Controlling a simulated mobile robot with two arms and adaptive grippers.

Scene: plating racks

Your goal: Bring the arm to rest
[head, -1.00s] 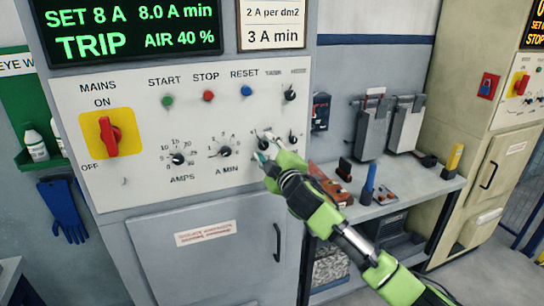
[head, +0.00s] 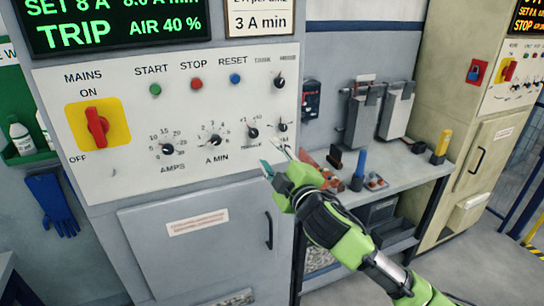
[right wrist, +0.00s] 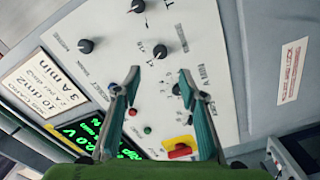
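My right gripper (head: 275,160) is in front of the lower right corner of the white control panel (head: 120,130), apart from the knobs. In the right wrist view its two fingers (right wrist: 160,78) are spread with nothing between them, so it is open and empty. The arm reaches in from the lower right of the head view, still extended toward the panel. My left gripper is not in view.
The panel has a red mains switch (head: 97,126), an amps knob (head: 167,149) and several other knobs. A display (head: 110,25) above reads TRIP. A bench (head: 400,180) with tools stands right of the cabinet. Floor shows at lower right.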

